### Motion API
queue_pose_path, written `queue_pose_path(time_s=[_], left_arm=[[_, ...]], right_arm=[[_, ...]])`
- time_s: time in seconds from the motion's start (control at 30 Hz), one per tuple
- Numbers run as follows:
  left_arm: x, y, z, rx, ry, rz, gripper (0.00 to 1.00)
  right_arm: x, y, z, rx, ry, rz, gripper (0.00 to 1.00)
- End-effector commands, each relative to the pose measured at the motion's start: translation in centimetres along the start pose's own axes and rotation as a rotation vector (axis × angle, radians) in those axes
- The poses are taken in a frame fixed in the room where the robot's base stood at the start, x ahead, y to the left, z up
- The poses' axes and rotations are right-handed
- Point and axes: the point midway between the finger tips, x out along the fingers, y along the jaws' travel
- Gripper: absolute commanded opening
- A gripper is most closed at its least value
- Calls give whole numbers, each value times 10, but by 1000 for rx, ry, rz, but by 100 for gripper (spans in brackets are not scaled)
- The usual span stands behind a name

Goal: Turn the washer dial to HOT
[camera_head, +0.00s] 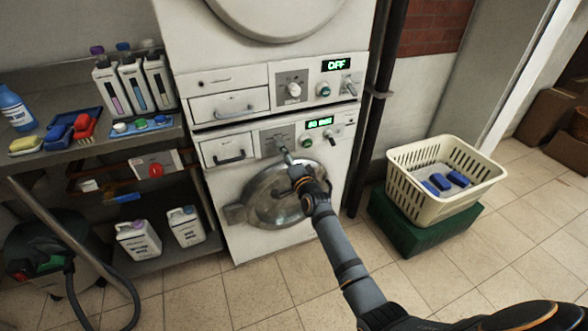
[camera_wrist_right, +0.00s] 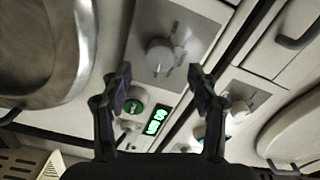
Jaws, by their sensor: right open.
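The lower white machine (camera_head: 222,180) has a round metal-framed door (camera_head: 262,205) and a grey panel with a dial. In the right wrist view the pale round dial (camera_wrist_right: 158,55) sits on its grey plate, between and beyond the fingertips. My right gripper (camera_wrist_right: 160,78) is open and empty, with a finger on either side of the dial's line; contact is not visible. In the head view my right gripper (camera_head: 286,156) is in front of the lower panel and partly hides the dial. The dial's markings are too small to read. My left gripper is not in view.
A green button (camera_head: 305,141) and lit display (camera_head: 319,122) are right of the dial. The upper machine has its own dial (camera_head: 294,90) and a display (camera_head: 335,64) reading OFF. A cream basket (camera_head: 410,180) stands on a green box at right. Shelves with bottles stand left.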

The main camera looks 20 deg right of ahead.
Motion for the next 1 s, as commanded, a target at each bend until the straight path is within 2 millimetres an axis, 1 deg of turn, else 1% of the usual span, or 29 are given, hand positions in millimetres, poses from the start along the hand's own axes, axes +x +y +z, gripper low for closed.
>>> queue_pose_path(time_s=[0.03,0.1,0.2,0.33,0.5,0.87,0.93,0.97,1.0], left_arm=[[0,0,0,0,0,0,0],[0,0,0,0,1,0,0],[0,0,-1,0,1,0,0],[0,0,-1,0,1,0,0],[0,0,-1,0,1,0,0],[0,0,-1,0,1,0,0],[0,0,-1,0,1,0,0],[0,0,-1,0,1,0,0],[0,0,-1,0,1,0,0]], right_arm=[[-15,2,1,-2,-1,4,61],[-33,2,1,0,-1,3,61],[-54,2,1,0,-2,4,61],[-71,2,0,0,-1,3,61],[-79,1,0,2,-1,2,61],[-79,1,0,1,-1,2,61],[-80,6,2,-8,-5,14,61],[-81,13,4,-20,-10,28,61],[-83,28,8,-46,-21,58,61]])
